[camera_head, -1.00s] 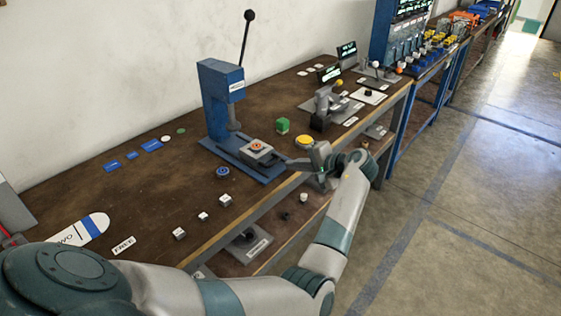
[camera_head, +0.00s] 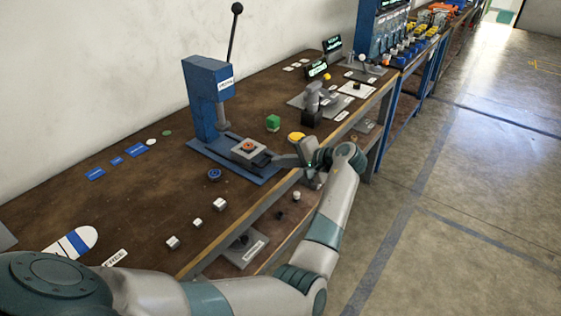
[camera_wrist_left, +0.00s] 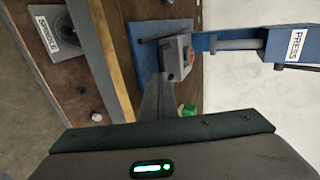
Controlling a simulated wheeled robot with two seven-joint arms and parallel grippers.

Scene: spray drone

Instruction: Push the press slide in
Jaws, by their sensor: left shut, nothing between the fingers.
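The blue press (camera_head: 205,95), labelled PRESS, stands on the bench with its black-knobbed lever raised. Its grey slide (camera_head: 240,155) sits on the blue base plate, in front of and below the ram, carrying a round orange-red part (camera_head: 248,146). My left gripper (camera_head: 274,160) is shut and empty at the front end of the slide, over the bench's front edge. In the left wrist view, the shut fingers (camera_wrist_left: 160,82) point at the slide (camera_wrist_left: 172,52) and end very close to it; I cannot tell whether they touch. My right gripper is not in view.
A green block (camera_head: 273,123) and a yellow button (camera_head: 296,136) stand right of the press, near my gripper. A blue round piece (camera_head: 215,175) and small white cubes (camera_head: 220,204) lie left of it. A lower shelf with a SPINDLE plate (camera_head: 246,252) lies below.

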